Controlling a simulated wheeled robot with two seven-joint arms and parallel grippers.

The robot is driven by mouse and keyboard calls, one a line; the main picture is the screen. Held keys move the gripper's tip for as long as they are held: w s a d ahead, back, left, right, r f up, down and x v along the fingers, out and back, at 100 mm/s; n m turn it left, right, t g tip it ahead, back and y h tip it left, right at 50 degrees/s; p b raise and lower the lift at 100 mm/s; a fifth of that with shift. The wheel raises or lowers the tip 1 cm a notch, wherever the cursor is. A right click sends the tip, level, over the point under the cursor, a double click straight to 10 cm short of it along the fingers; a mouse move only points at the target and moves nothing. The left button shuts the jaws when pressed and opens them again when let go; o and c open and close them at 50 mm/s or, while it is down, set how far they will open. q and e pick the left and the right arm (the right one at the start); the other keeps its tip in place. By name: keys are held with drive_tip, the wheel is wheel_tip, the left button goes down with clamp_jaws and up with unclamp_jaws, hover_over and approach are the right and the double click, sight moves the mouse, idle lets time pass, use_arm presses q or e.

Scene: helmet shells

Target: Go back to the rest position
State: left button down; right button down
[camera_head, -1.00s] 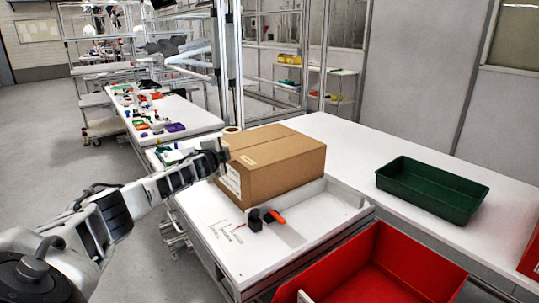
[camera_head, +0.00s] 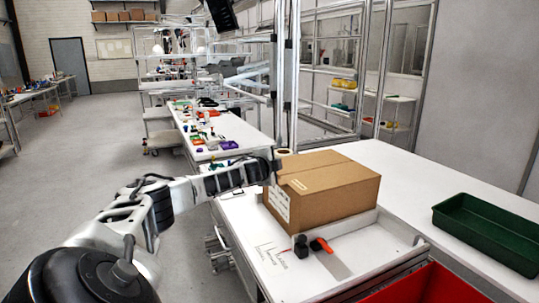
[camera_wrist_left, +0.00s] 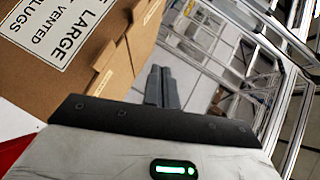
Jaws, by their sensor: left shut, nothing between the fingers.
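My left arm comes in from the left in the head view, with its left gripper (camera_head: 277,172) by the left side of a closed cardboard box (camera_head: 335,196). In the left wrist view the fingers of the left gripper (camera_wrist_left: 161,87) are shut together with nothing between them. The box (camera_wrist_left: 62,62) fills the upper left there, with a printed label on its side. Whether the gripper touches the box cannot be told. My right gripper is not in either view.
The box stands on a white workbench (camera_head: 290,285). A black and orange tool (camera_head: 320,245) lies in front of it. A green tray (camera_head: 490,230) and a red bin (camera_head: 430,285) are at the right. A long table with small parts (camera_head: 225,125) stands behind. The floor at left is clear.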

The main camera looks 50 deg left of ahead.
use_arm(q)
drive_tip(key=s+a+r+b, duration=0.1)
drive_tip(key=s+r, duration=0.5)
drive_tip(key=s, duration=0.1)
drive_tip(key=shift+a+r, duration=0.15)
drive_tip(key=shift+r, duration=0.15)
drive_tip(key=shift+w, duration=0.1)
